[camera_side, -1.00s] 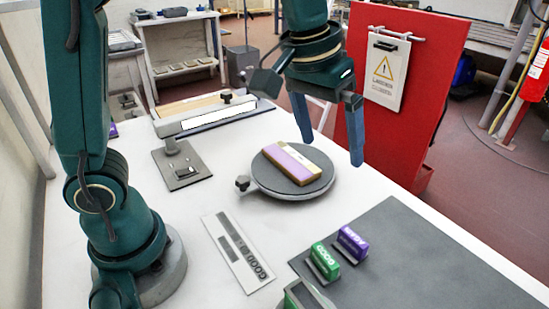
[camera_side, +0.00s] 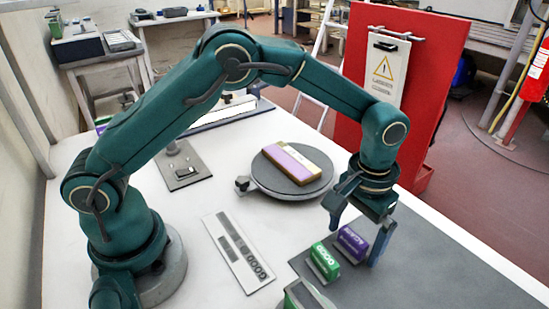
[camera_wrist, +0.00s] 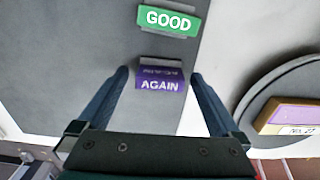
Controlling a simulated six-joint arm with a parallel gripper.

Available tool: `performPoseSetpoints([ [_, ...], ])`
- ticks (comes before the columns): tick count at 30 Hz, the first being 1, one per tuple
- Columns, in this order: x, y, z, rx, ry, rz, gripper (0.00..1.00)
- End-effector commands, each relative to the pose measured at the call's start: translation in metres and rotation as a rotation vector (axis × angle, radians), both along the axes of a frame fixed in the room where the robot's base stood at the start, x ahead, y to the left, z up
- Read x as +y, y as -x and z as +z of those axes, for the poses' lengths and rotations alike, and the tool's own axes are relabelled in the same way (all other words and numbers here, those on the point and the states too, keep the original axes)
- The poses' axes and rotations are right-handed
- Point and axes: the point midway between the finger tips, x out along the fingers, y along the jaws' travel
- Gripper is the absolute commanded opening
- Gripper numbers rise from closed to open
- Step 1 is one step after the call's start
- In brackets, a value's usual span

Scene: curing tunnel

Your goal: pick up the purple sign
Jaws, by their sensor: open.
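The purple sign (camera_side: 352,241) stands on the dark grey mat (camera_side: 440,275), just right of the green sign (camera_side: 324,262). In the wrist view the purple sign (camera_wrist: 160,78) reads "AGAIN" and the green sign (camera_wrist: 169,20) reads "GOOD". My gripper (camera_side: 356,240) is open, its fingers pointing down around the purple sign's place. In the wrist view my gripper (camera_wrist: 159,78) shows one blue finger on each side of the purple sign, with gaps between. It holds nothing. I cannot tell how far the fingertips are above the mat.
A round turntable (camera_side: 265,184) carries a purple and cream block (camera_side: 292,162) behind the signs. A white strip with grey marks (camera_side: 238,250) lies to the left. A red panel (camera_side: 436,90) stands at the back right. The mat's right part is clear.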

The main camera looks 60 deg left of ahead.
Motion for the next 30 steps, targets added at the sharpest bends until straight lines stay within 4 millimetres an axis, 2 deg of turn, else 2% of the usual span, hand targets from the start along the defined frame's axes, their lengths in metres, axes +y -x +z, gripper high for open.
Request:
performPoseSetpoints([
  [10, 0.000, 0.000, -0.006, -0.001, 0.000, 0.001, 1.00],
  [14, 0.000, 0.000, -0.006, -0.001, 0.000, 0.001, 0.50],
  [15, 0.000, 0.000, -0.006, -0.001, 0.000, 0.001, 0.35],
  [17, 0.000, 0.000, -0.006, -0.001, 0.000, 0.001, 0.15],
  [25, 0.000, 0.000, -0.004, -0.002, 0.001, 0.001, 0.15],
  [30, 0.000, -0.001, 0.006, -0.004, 0.002, 0.000, 0.15],
])
